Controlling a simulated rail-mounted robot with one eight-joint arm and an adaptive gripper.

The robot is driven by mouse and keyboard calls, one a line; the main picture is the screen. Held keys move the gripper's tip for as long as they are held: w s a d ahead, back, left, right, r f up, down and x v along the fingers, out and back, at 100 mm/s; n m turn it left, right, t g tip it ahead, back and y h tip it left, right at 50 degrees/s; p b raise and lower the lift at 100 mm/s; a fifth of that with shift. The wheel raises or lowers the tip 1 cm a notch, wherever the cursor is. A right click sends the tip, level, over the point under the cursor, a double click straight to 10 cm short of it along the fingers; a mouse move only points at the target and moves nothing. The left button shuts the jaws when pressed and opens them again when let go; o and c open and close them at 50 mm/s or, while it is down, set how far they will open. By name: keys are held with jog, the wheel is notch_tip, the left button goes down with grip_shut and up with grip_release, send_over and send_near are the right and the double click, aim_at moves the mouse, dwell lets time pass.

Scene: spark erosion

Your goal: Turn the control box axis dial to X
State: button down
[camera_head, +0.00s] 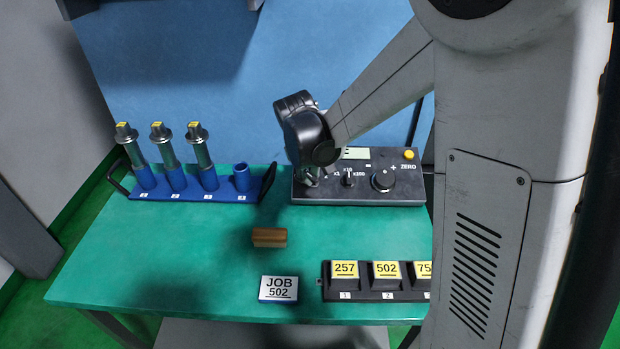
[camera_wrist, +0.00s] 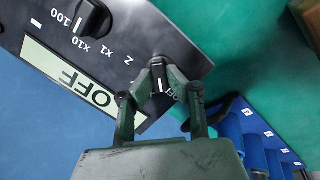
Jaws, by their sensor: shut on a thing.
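The control box (camera_head: 335,191) is a dark panel at the back right of the green table. Its axis dial (camera_wrist: 159,84) is a small black knob with a white line, at the box's left end in the head view. My gripper (camera_wrist: 158,74) is shut around this dial, one finger on each side. In the head view my gripper (camera_head: 309,180) reaches down over that end and hides the dial. A Z label shows beside the dial in the wrist view; the other axis labels are mostly hidden. I cannot tell which letter the line points to.
The box also has a multiplier dial (camera_head: 348,180), a large ZERO-side knob (camera_head: 382,180), a yellow button (camera_head: 409,154) and a display (camera_wrist: 70,75) reading OFF. A blue holder (camera_head: 190,194) with electrodes stands left. A wooden block (camera_head: 269,237) and JOB 502 card (camera_head: 278,289) lie in front.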

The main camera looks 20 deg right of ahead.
jog(key=m+b, duration=0.1)
jog(key=m, duration=0.3)
jog(key=shift+d+m+y+b, duration=0.15)
jog(key=shift+m+y+b, duration=0.25)
dwell(0.4)
jog(key=c, duration=1.7)
grip_release()
jog(key=v, duration=1.2)
jog(key=shift+w+r, duration=0.1)
jog(key=shift+w, duration=0.15)
jog(key=s+t, duration=0.1)
jog(key=s, duration=0.6)
jog(key=s+d+t+y, duration=0.1)
jog(key=s, duration=0.7)
jog(key=s+d+m+t, duration=0.1)
jog(key=s+t, duration=0.1)
jog(key=s, duration=0.6)
jog(key=shift+s+r+y, duration=0.1)
jog(key=shift+r+y, duration=0.2)
